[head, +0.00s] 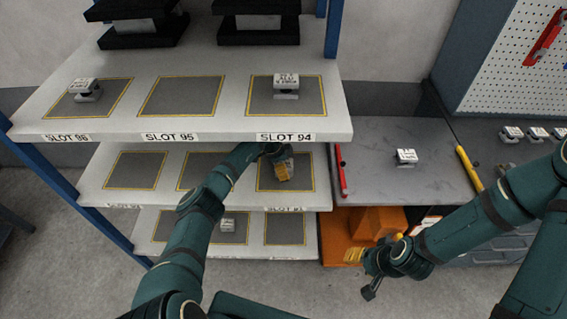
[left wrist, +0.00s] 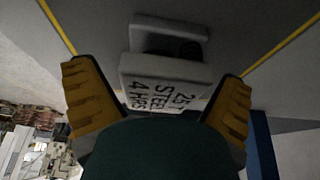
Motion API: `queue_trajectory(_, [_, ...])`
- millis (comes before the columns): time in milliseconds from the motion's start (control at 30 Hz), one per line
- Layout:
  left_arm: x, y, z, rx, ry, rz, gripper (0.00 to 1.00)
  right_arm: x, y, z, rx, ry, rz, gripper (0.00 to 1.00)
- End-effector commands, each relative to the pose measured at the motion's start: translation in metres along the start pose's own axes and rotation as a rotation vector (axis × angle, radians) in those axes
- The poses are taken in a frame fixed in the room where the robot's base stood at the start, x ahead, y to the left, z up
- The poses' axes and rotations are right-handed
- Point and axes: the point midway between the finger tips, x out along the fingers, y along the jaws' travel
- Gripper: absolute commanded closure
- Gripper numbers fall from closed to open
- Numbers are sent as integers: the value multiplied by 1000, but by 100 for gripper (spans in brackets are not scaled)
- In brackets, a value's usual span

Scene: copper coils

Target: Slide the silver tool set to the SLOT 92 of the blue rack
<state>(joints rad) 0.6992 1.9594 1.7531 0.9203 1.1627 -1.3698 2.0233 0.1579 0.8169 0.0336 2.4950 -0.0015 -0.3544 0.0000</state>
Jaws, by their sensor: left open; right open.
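The blue rack (head: 335,28) has white shelves with yellow-outlined squares. My left gripper (head: 283,172) is at the right square of the middle shelf, above a label that seems to read SLOT 91. In the left wrist view, its open yellow-padded fingers (left wrist: 160,108) stand either side of a silver tool set (left wrist: 165,75) marked "25T STEEL 4 HRS", with gaps visible. The middle square (head: 198,168) of that shelf looks empty; my left arm partly covers it and hides its label. My right gripper (head: 368,289) is open and empty, low in front of the orange box.
Similar silver blocks sit on the top shelf (head: 286,84), the bottom shelf (head: 227,225) and the grey bench (head: 406,156). The left middle-shelf square (head: 135,170) is empty. An orange box (head: 340,225) stands under the bench. The top shelf overhangs the middle one.

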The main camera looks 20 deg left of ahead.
Motion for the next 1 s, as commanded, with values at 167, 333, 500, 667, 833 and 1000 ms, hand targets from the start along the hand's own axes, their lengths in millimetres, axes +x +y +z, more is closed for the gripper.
queue_trajectory(167, [1,0,0,1,0,0,4,0,0,0,0,0,0,53])
queue_trajectory(333, [1,0,0,1,0,0,28,0,0,0,0,0,0,53])
queue_trajectory(500, [1,0,0,1,0,0,85,0,0,0,0,0,0,53])
queue_trajectory(667, [0,0,-1,1,1,0,85,0,0,0,0,0,0,53])
queue_trajectory(833, [0,0,0,4,0,1,85,0,0,0,0,0,0,53])
queue_trajectory(1000, [-1,-1,1,13,0,4,85,0,0,0,0,0,0,53])
